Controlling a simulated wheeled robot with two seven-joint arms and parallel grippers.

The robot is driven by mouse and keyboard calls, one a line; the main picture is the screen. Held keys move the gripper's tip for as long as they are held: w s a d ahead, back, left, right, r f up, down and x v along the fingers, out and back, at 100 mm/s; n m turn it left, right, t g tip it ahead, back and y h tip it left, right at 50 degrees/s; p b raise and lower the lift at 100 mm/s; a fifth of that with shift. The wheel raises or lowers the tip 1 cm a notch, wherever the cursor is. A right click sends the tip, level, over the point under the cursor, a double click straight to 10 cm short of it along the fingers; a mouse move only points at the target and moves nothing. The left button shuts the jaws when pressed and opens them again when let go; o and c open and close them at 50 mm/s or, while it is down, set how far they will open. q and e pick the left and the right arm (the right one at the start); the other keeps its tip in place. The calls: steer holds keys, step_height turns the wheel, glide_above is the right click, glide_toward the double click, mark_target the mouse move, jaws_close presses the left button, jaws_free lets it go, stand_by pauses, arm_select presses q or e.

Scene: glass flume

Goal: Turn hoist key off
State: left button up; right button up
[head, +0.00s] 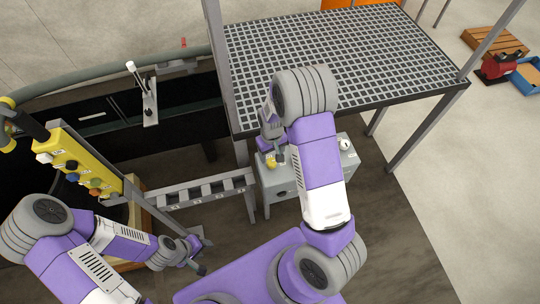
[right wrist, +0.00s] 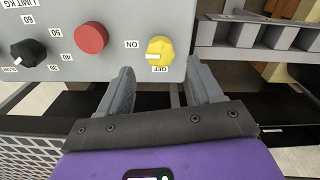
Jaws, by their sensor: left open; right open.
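The hoist key is a yellow lobed knob (right wrist: 160,49) on a grey control box panel (right wrist: 122,62). ON is printed to its left and OFF below it in the right wrist view. A short white mark shows on the knob's lower left; its exact direction is hard to tell. My right gripper (right wrist: 160,76) is open, its fingers either side of the knob's line and seemingly short of closing on it. My left gripper (head: 190,258) is open and empty at lower left.
A red button (right wrist: 91,38) and a black dial (right wrist: 28,53) share the panel. A grey rack (head: 205,190) stands left of the box. A grated platform (head: 345,50) is above and behind. A yellow valve panel (head: 80,160) is near my left arm.

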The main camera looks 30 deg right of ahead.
mark_target(271, 160)
step_height(271, 160, down, 4)
steer(key=shift+f, duration=0.15)
steer(key=c, duration=1)
steer(key=shift+c, duration=0.2)
